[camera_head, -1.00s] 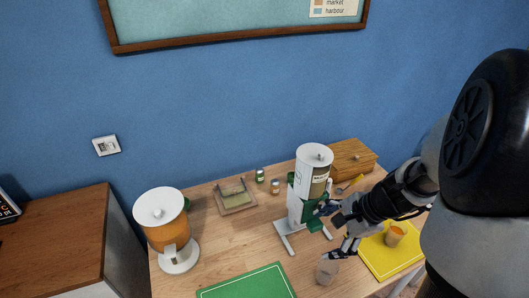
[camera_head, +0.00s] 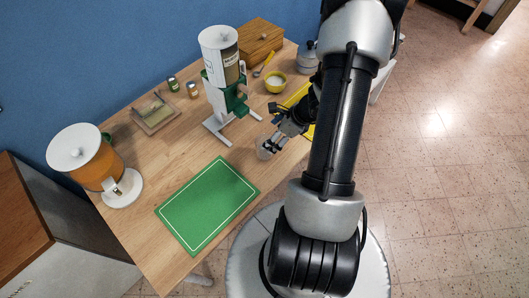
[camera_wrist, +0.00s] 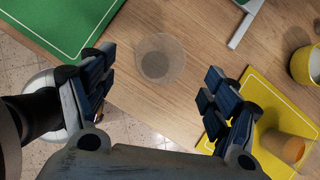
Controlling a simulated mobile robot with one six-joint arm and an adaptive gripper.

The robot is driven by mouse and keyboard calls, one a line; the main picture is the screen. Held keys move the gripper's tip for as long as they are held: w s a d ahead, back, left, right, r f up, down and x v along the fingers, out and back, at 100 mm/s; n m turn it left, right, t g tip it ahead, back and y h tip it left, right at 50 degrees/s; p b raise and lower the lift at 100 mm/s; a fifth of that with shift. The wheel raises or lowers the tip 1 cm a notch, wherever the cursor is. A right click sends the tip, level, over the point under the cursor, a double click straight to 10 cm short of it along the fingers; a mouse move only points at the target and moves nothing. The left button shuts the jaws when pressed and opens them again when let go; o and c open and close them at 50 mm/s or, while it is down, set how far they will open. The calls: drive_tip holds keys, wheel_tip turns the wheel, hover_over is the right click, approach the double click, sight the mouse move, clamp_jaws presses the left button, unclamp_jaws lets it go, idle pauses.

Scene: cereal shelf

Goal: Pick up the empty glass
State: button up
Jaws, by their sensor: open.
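The empty glass (camera_head: 264,148) is clear and stands on the wooden table (camera_head: 150,200), between the green mat and the yellow mat. In the wrist view the glass (camera_wrist: 160,60) shows near the top middle, beyond and between my spread fingers. My gripper (camera_head: 278,144) is beside the glass in the head view. In the wrist view my gripper (camera_wrist: 158,85) is open, with nothing between its fingers. A glass with orange contents (camera_wrist: 289,149) stands on the yellow mat in the wrist view. My arm hides part of the table's right side in the head view.
A green mat (camera_head: 208,205) lies in front. A yellow mat (camera_wrist: 262,120) lies to the right. A cereal dispenser (camera_head: 222,75) stands behind the glass, and a juice dispenser (camera_head: 90,165) stands at left. A yellow bowl (camera_head: 276,82) and wooden box (camera_head: 258,40) are at the back.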

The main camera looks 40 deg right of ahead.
drive_tip(key=b+x, duration=0.2)
drive_tip(key=x, duration=0.5)
drive_tip(key=shift+d+f+b, duration=0.1)
drive_tip(key=shift+f+b, duration=0.15)
drive_tip(key=shift+b, duration=0.1)
drive_tip(key=c, duration=1.6)
drive_tip(key=shift+r, duration=0.1)
